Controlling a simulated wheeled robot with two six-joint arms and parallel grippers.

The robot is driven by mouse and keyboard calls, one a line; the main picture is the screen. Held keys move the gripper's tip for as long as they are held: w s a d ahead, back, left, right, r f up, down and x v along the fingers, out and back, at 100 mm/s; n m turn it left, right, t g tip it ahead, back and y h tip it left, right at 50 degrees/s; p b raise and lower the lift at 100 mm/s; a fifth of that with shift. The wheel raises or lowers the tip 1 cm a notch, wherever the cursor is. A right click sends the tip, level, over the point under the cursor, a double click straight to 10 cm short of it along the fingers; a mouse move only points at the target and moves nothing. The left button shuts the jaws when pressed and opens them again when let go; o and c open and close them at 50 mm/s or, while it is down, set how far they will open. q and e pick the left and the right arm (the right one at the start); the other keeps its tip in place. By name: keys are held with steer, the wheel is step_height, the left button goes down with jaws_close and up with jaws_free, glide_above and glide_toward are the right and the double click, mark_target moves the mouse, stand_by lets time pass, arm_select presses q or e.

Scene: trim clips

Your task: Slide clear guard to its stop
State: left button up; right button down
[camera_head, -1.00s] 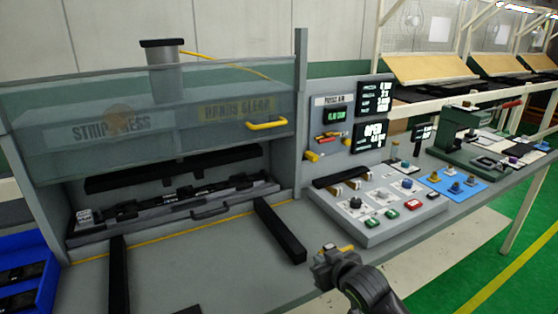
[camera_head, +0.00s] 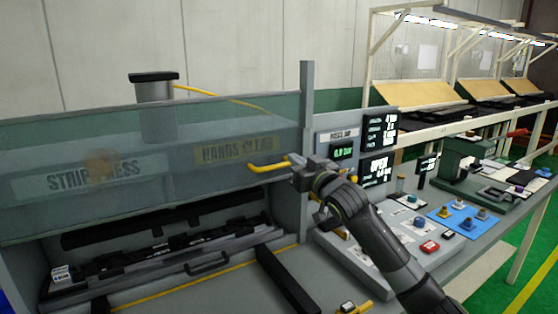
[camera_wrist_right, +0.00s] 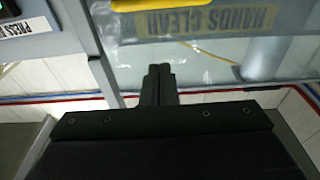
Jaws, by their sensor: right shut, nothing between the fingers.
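The clear guard (camera_head: 130,205) of the strip press is a see-through panel. It covers the upper part of the press opening, and the space below its lower edge is open. Its yellow handle (camera_head: 268,167) is at its right end and also shows at the top edge of the wrist view (camera_wrist_right: 160,4). My right gripper (camera_head: 293,162) is just right of the handle in the head view. In the wrist view its fingers (camera_wrist_right: 159,82) are together and empty, apart from the handle. Contact with the guard is unclear. My left gripper is out of view.
A grey post (camera_head: 307,130) stands at the guard's right side. A drawer-like tool tray (camera_head: 160,268) with a handle lies under the guard. A button panel (camera_head: 355,258) and displays (camera_head: 380,130) are to the right. A black rail (camera_head: 285,282) crosses the bench front.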

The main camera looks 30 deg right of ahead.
steer(key=p, duration=0.1)
glide_toward(269, 140)
steer(key=w+p, duration=0.1)
steer(key=w, duration=0.3)
steer(key=shift+w+r+p, duration=0.1)
steer(key=shift+r+p, duration=0.3)
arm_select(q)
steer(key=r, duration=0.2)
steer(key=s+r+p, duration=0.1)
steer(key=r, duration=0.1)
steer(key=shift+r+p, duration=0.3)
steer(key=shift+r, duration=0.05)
arm_select(e)
steer(key=f, duration=0.4)
steer(key=shift+s+a+f, duration=0.1)
steer(key=shift+s, duration=0.2)
steer(key=shift+f, duration=0.1)
arm_select(q)
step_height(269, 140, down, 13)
steer(key=b, duration=1.2)
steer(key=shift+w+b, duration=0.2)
steer(key=shift+b, duration=0.2)
arm_select(e)
step_height(269, 140, down, 17)
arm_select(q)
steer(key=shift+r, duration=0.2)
arm_select(e)
steer(key=shift+r, duration=0.35)
